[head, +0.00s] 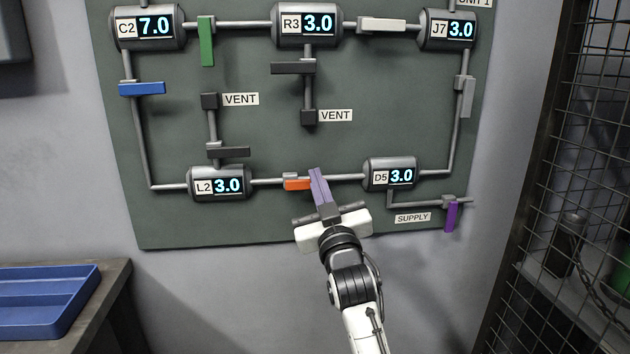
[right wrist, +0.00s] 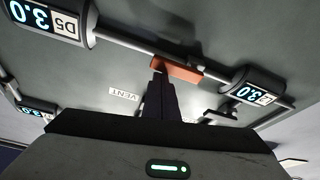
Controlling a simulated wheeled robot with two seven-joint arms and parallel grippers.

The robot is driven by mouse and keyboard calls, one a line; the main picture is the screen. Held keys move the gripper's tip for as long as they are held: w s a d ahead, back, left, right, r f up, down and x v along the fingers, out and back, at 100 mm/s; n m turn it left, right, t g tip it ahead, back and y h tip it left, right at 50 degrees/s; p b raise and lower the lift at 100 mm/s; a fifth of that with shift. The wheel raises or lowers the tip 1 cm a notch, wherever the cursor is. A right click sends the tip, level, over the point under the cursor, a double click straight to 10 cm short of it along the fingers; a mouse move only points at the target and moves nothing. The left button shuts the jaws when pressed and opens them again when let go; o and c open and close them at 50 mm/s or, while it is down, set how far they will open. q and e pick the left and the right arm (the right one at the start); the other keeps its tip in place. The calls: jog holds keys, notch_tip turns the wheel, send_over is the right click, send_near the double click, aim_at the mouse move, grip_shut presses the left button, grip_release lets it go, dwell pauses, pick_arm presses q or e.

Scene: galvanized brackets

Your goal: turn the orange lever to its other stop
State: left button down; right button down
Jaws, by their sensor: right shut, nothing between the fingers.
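The orange lever (head: 297,184) sits on the pipe between the tanks L2 (head: 217,183) and D5 (head: 389,174), lying along the pipe. My right gripper (head: 317,174) is shut and empty, its fingers pointing up at the board just right of the lever. In the right wrist view the orange lever (right wrist: 178,69) lies along the pipe, and the fingertips (right wrist: 158,64) are at its left end. I cannot tell whether they touch it. The gripper's fingers hide part of the pipe in the head view. My left gripper is not in view.
The green board (head: 262,130) also carries blue (head: 142,89), green (head: 206,42), white (head: 382,25), grey and purple (head: 451,216) levers. C2 reads 7.0; the other tanks read 3.0. A blue tray (head: 45,305) is lower left; a mesh cage (head: 570,150) stands right.

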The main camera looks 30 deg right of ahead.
jog(key=shift+f, duration=0.1)
dwell(0.3)
notch_tip(320, 180, up, 10)
jog(key=shift+r+p, duration=0.1)
jog(key=shift+p, duration=0.6)
